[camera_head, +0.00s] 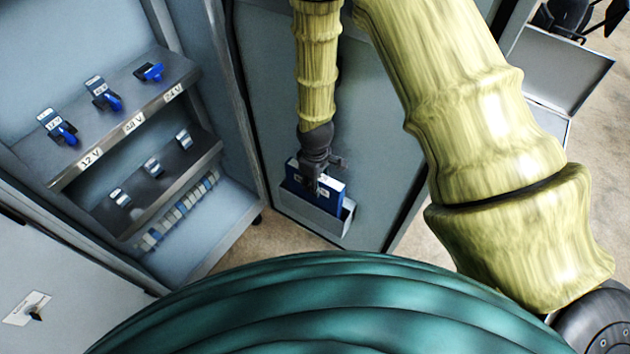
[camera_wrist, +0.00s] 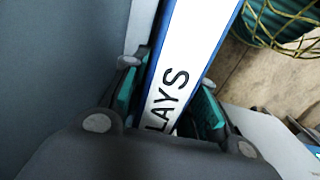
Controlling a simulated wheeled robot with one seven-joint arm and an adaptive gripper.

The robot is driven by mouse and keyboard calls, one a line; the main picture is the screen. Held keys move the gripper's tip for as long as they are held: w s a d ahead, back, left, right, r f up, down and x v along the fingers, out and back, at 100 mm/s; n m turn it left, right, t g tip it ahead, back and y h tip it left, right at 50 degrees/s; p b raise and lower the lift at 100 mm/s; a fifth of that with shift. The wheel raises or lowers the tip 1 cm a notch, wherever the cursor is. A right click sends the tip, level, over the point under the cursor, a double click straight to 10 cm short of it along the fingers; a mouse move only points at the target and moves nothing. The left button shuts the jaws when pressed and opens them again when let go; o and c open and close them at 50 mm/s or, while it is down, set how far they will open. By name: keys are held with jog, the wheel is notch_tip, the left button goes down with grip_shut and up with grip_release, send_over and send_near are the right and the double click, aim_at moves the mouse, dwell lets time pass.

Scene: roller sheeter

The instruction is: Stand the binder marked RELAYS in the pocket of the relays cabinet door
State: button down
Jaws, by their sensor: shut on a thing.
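The blue binder (camera_head: 331,196) stands roughly upright at the grey pocket (camera_head: 309,217) on the cabinet door (camera_head: 372,110). Its lower part is hidden behind the pocket's front wall; whether it rests on the pocket floor cannot be told. My gripper (camera_head: 317,180) is above the pocket, shut on the binder's upper part. In the wrist view, the binder's white spine (camera_wrist: 193,50) lies between the teal finger pads and shows the letters LAYS; the rest of the word is hidden by my gripper.
A lower shelf (camera_head: 165,180) holds several small relays. A grey panel with a switch (camera_head: 36,314) is at lower left.

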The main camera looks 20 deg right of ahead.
jog(key=shift+f+b, duration=0.75)
jog(key=shift+f, duration=0.75)
jog(key=c, duration=1.1)
grip_release()
jog(key=shift+o, duration=0.2)
jog(key=shift+r, duration=0.1)
jog(key=shift+r, duration=5.95)
